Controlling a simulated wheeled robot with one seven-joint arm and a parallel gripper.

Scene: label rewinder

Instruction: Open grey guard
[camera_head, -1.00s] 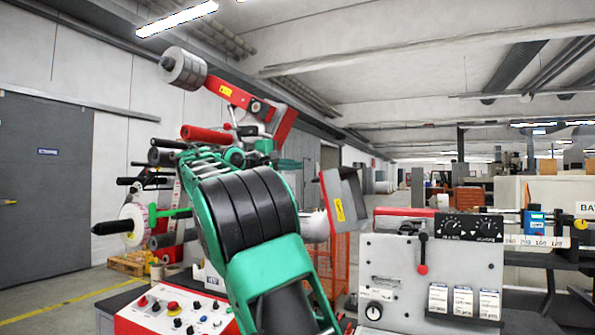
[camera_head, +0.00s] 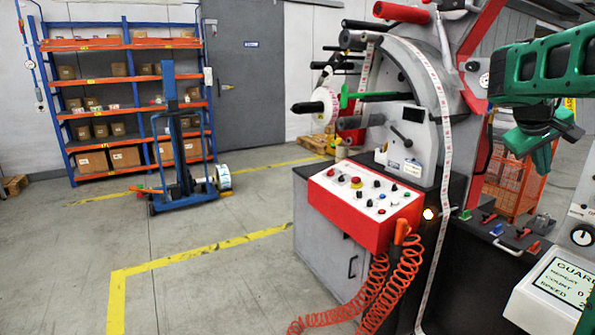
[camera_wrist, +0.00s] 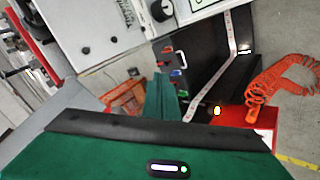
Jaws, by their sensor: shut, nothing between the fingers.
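My gripper (camera_wrist: 160,88) shows in the wrist view as green fingers closed together, with nothing between them. My green arm enters the head view at the upper right, in front of the machine's right side. I cannot make out the grey guard for certain in the head view; my arm covers part of that area. A plain grey surface (camera_wrist: 55,118) lies left of my fingers in the wrist view; I cannot tell if it is the guard. A screen (camera_head: 565,285) at the lower right of the head view shows the word GUARD.
The red control box (camera_head: 365,205) with buttons stands at the machine's front, with a coiled orange hose (camera_head: 375,295) hanging below. An orange mesh crate (camera_head: 515,185) is behind. A blue lift trolley (camera_head: 180,150) and shelving (camera_head: 125,95) stand left. The floor between is clear.

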